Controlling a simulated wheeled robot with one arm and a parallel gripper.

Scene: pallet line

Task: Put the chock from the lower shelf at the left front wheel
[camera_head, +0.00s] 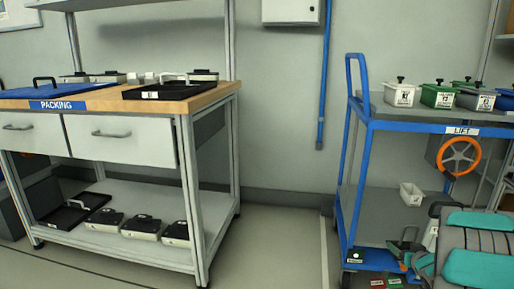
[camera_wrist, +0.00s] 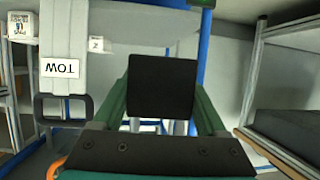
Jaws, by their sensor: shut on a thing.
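My gripper (camera_wrist: 165,115) has green fingers and is shut on a dark, square-faced block, which I take to be the chock (camera_wrist: 160,86). In the head view my gripper (camera_head: 405,246) is at the lower right, in front of the blue cart's lower part; the chock is hard to make out there. The blue cart (camera_head: 368,150) is marked LIFT and has an orange handwheel (camera_head: 459,157). Its near-left wheel is low at the frame's bottom edge and barely shows. Any contact between the chock and a wheel cannot be seen.
A packing bench (camera_head: 150,100) stands left, with black-lidded boxes (camera_head: 140,226) and a black tray (camera_head: 75,212) on its lower shelf. Small bins (camera_head: 438,95) line the cart's top. The wrist view shows a TOW label (camera_wrist: 61,68) above a black handle. Floor between bench and cart is clear.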

